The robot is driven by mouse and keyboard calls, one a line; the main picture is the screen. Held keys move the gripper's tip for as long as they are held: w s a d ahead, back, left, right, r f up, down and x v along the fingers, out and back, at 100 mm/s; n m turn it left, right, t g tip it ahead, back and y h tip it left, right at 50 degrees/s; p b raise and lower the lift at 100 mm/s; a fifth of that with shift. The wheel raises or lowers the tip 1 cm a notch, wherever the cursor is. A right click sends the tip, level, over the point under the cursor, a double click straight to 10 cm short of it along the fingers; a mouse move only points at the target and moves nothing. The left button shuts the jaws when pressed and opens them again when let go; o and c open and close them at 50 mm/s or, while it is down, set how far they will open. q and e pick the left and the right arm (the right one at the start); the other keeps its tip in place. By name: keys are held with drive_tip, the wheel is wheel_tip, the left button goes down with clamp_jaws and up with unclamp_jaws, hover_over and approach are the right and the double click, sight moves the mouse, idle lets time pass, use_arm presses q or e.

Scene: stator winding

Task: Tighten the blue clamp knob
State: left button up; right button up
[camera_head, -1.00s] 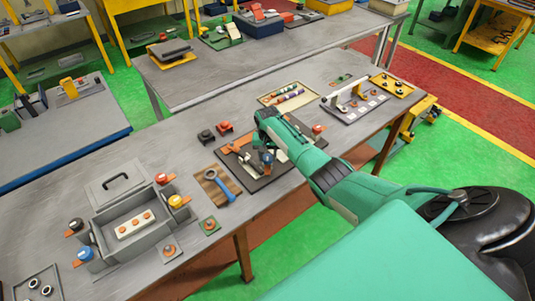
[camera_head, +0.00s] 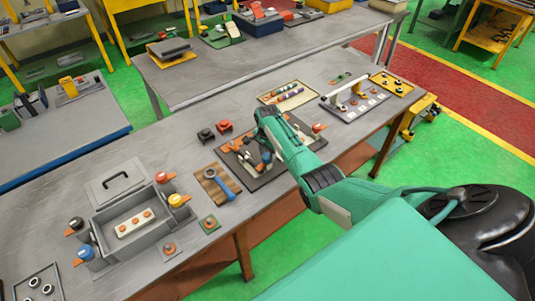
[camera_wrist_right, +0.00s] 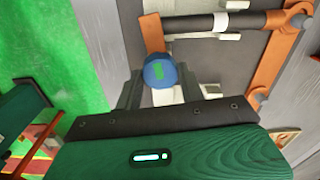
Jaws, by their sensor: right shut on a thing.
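The blue clamp knob (camera_wrist_right: 160,71) is a rounded blue cap with a green mark on top, seen in the right wrist view. My right gripper (camera_wrist_right: 160,88) is shut on it, with one grey finger on each side. Beside the knob are an orange bracket (camera_wrist_right: 275,62) and a dark bar (camera_wrist_right: 193,23) with a white band. In the head view my right gripper (camera_head: 267,157) is down at the dark fixture plate (camera_head: 262,182). The knob is hard to make out there behind the gripper and arm. My left gripper is not in view.
A grey box (camera_head: 112,212) with coloured knobs stands on the table at the left. A wooden board with a blue-handled tool (camera_head: 226,190) lies just left of the plate. Black (camera_head: 206,134) and red (camera_head: 224,127) parts stand behind it. A fixture with a white handle (camera_head: 335,104) is at the right.

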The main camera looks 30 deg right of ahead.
sight(267, 156)
drive_tip(key=shift+w+r+m, duration=0.25)
drive_tip(key=shift+r+m, duration=0.05)
drive_tip(key=shift+r, duration=0.05)
drive_tip(key=o, duration=0.7)
drive_tip(key=shift+c, duration=0.2)
drive_tip(key=o, duration=0.3)
drive_tip(key=shift+s+a+f, duration=0.1)
drive_tip(key=shift+s, duration=0.05)
wheel_tip(267, 156, up, 14)
drive_tip(key=b, duration=0.4)
